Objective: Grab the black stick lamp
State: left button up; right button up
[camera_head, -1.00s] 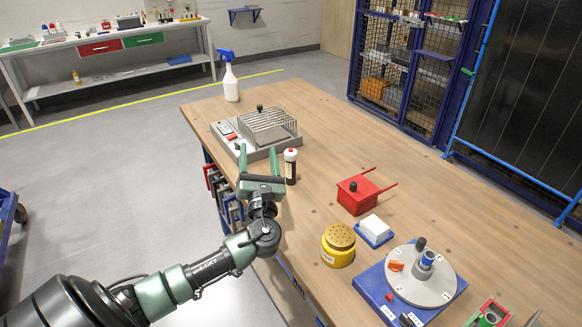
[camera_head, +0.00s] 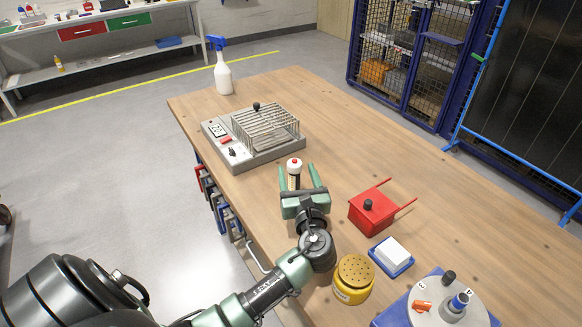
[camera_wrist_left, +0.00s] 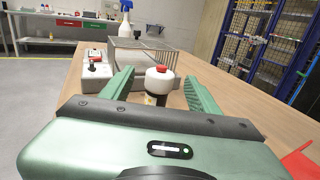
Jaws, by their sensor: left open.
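The black stick lamp (camera_head: 294,177) stands upright on the wooden table, with a white head and a red button on top. Its lower part is hidden behind my left gripper in the head view. My left gripper (camera_head: 297,172) is open, with one green finger on each side of the lamp. In the left wrist view the lamp's head (camera_wrist_left: 160,80) shows between the two fingers (camera_wrist_left: 155,84), apart from both. My right gripper is not in view.
A grey box with a wire cage (camera_head: 262,135) stands just behind the lamp, and a spray bottle (camera_head: 223,78) farther back. A red box with two prongs (camera_head: 371,212), a yellow perforated can (camera_head: 353,278), a blue tray with a white block (camera_head: 391,257) and the rotary jig (camera_head: 440,308) are to the right.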

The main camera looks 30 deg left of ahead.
aim_at(295, 163)
pick_arm(q)
jog(key=x, duration=0.1)
jog(key=p+x, duration=0.1)
jog(key=x, duration=0.1)
jog(key=shift+w+r, duration=0.1)
jog(key=shift+r, duration=0.3)
jog(key=x, duration=0.4)
jog(key=shift+f, duration=0.25)
jog(key=c, duration=0.3)
grip_shut()
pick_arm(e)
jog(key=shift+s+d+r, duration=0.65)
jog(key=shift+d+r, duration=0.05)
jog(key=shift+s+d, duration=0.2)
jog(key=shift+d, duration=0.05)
